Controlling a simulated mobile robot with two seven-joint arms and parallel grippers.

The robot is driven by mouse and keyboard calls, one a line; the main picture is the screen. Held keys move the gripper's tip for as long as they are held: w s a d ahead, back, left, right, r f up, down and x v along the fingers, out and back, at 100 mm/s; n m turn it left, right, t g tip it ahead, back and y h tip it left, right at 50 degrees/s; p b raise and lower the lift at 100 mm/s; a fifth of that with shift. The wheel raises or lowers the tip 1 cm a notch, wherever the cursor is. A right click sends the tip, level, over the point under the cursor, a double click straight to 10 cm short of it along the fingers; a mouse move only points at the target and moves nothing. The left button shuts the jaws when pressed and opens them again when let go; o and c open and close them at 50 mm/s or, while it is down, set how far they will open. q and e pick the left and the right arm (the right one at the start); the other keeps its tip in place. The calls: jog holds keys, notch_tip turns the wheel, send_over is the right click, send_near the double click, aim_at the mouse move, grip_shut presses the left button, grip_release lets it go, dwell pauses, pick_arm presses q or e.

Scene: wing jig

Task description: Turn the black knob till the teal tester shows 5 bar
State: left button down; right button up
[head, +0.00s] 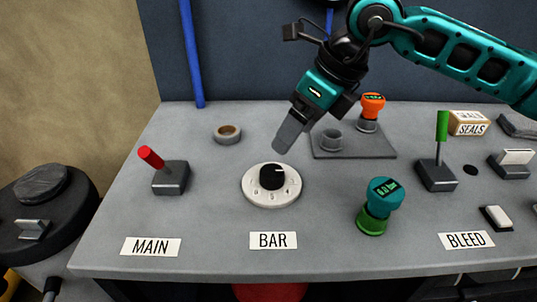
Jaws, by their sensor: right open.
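A light mark shows on the knob; the dial's figures are too small to read surely. The teal tester (385,193) sits on a green base (372,222) to the right of the dial. Its dark display shows a green reading in bar, too small to read surely. My right gripper (289,136) is open and empty, above and behind the knob, apart from it. My left gripper is out of view.
A red-handled lever (170,178) stands left of the dial, a green-handled lever (437,165) to the right. A grey tray (340,153) bears an orange-topped device (371,110). The bench front around the BAR label is clear.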

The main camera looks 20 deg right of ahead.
aim_at(272, 170)
jog(key=shift+h, duration=0.3)
jog(key=x, duration=0.8)
jog(key=w+d+x, duration=0.1)
jog(key=x, duration=0.3)
jog(key=shift+w+f, duration=0.1)
jog(key=c, duration=1)
